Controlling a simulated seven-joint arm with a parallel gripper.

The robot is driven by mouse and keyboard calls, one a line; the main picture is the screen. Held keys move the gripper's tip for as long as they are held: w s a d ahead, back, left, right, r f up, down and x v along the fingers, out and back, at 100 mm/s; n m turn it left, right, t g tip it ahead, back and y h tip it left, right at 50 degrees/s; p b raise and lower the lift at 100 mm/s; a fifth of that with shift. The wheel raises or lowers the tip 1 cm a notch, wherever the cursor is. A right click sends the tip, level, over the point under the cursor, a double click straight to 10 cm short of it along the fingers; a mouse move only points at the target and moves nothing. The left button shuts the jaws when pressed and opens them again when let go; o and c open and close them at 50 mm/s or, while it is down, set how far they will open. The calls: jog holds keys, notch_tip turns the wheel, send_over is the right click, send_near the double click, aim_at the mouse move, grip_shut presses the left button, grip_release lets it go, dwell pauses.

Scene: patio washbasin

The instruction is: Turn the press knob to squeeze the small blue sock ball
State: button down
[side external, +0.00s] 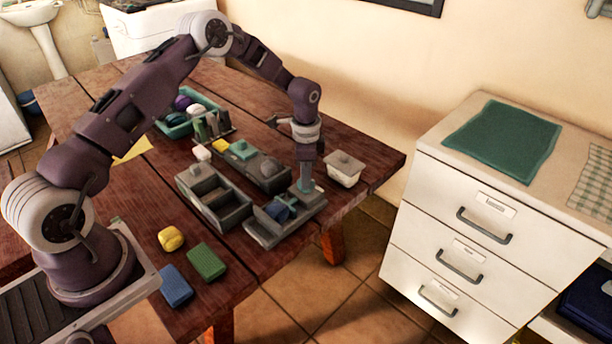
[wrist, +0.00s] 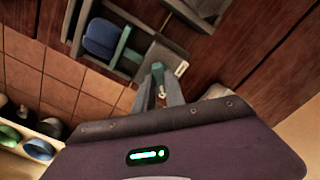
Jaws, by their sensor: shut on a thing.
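The press is a grey open-topped tray (side external: 262,232) near the table's right edge. It also shows in the wrist view (wrist: 150,52). The small blue sock ball (side external: 278,211) lies inside it, and it shows in the wrist view (wrist: 101,38) beside a green plate (wrist: 124,44). The teal press knob (wrist: 157,72) is at the press's end, between the fingertips. My gripper (side external: 306,184) points down over that end and is shut on the knob; in the wrist view its fingers (wrist: 160,92) flank it. The fingers partly hide the knob.
A grey divided box (side external: 184,181) stands left of the press, with another grey tray (side external: 268,184) behind.

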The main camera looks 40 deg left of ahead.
jog(key=shift+m, duration=1.6)
jog(key=c, duration=1.4)
grip_release()
jog(key=shift+r, duration=0.1)
